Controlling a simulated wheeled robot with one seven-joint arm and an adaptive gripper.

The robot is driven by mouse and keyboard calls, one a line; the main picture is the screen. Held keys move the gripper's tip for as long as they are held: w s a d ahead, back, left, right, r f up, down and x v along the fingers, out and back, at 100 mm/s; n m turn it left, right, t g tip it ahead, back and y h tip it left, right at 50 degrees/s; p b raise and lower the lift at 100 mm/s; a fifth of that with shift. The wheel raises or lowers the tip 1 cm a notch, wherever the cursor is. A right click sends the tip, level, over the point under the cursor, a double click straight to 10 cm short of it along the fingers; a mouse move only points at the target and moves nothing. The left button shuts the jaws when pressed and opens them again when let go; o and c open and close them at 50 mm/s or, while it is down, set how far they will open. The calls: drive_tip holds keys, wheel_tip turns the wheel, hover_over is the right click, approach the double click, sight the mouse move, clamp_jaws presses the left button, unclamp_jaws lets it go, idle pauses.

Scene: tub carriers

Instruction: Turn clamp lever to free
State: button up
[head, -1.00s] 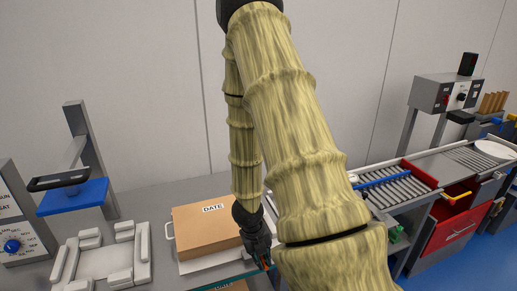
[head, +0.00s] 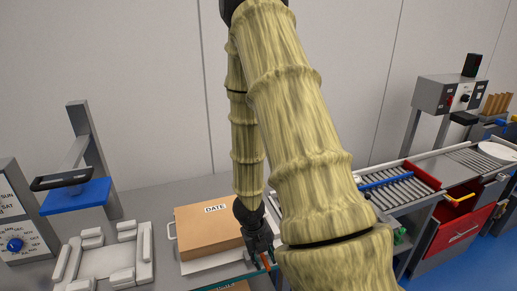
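My gripper (head: 262,257) points down at the front edge of the grey bench, just right of a brown box marked DATE (head: 208,232). A small orange-red piece (head: 266,262) shows at its fingertips. I cannot tell whether the fingers are around it or only beside it, or whether it is the clamp lever. No other part can be made out for sure as the clamp lever. My arm hides part of the bench and the near end of the roller conveyor.
A white fixture with raised blocks (head: 104,262) and a press with a blue plate (head: 75,197) stand left.

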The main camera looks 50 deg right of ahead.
wheel_tip(320, 180, up, 11)
drive_tip(key=w+a, duration=0.1)
drive_tip(key=shift+a+f, duration=0.2)
drive_tip(key=shift+a, duration=0.15)
idle(0.6)
drive_tip(key=shift+w, duration=0.1)
idle(0.5)
